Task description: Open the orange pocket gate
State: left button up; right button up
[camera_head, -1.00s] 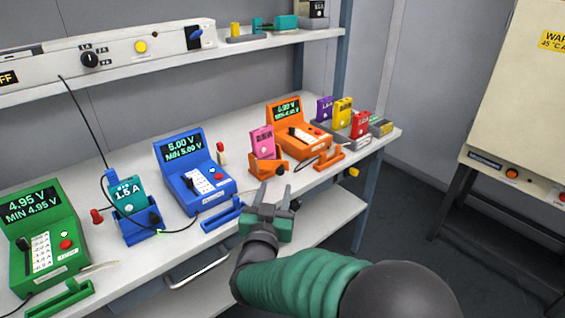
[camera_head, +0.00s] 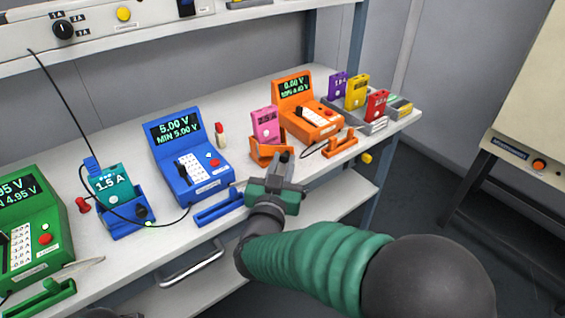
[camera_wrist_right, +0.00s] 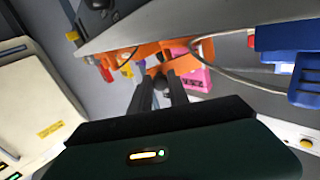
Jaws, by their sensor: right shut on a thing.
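The orange pocket (camera_head: 262,152) stands near the front edge of the bench, in front of the orange meter, with a pink cell (camera_head: 265,124) upright in it. My right gripper (camera_head: 284,161) is at the front of this pocket, its fingers close together on the dark knob of the gate. The fingertips hide most of the gate and knob, so I cannot tell how far the gate stands open. In the right wrist view the two fingers (camera_wrist_right: 160,80) converge at the orange pocket (camera_wrist_right: 148,52), with the pink cell (camera_wrist_right: 195,75) beside them. My left gripper is not in view.
The blue meter (camera_head: 188,158), blue cradle (camera_head: 219,208) and blue pocket (camera_head: 127,220) with a teal cell (camera_head: 108,184) are to the left. Purple, yellow and red cells stand at the far right.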

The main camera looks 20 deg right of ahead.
jog(key=shift+d, duration=0.1)
grip_shut()
jog(key=shift+a, duration=0.2)
jog(key=shift+f, duration=0.1)
dwell(0.5)
